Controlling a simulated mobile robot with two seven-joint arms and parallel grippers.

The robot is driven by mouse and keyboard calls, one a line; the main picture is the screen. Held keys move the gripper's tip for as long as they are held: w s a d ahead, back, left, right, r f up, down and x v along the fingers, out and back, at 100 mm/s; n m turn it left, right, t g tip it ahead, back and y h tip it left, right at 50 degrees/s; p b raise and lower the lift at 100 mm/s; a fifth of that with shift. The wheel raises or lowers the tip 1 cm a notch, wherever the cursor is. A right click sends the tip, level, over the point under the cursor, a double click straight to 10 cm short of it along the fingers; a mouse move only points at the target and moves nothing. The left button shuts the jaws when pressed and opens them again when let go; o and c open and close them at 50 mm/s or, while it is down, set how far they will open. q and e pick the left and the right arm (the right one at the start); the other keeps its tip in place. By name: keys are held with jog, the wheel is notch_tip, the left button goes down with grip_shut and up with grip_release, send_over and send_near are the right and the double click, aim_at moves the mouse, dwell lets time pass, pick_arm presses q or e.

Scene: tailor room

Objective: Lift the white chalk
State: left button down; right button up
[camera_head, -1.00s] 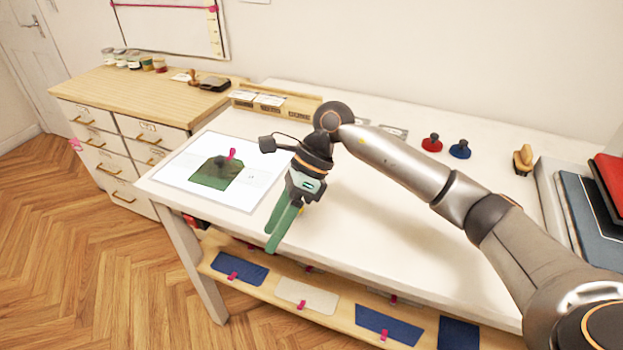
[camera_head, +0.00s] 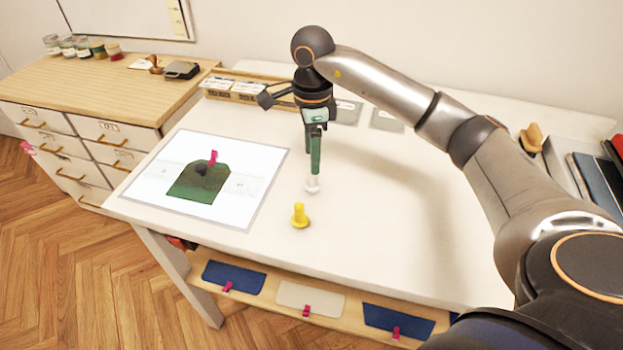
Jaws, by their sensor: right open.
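A small white piece, which looks like the white chalk (camera_head: 313,184), stands on the white table (camera_head: 380,235) near its middle. My right gripper (camera_head: 314,172) points straight down with its green fingers just above or around the top of the white piece. The fingers line up one behind the other in this view, so the gap between them is hidden. The gripper is open, and the white piece appears to rest on the table. My left gripper is not in view.
A yellow peg-like piece (camera_head: 300,216) stands close in front of the white piece. A lit white panel (camera_head: 250,205) with a green fabric pocket (camera_head: 199,184) and pink clip lies to the left. A wooden organizer (camera_head: 250,92) is at the back. Dark books (camera_head: 590,180) are at right.

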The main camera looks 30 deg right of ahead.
aim_at(313, 181)
notch_tip(313, 181, down, 7)
jog(key=shift+s+r+p, duration=0.1)
jog(key=shift+r+p, duration=0.1)
jog(key=shift+p, duration=0.25)
grip_shut()
dwell(0.3)
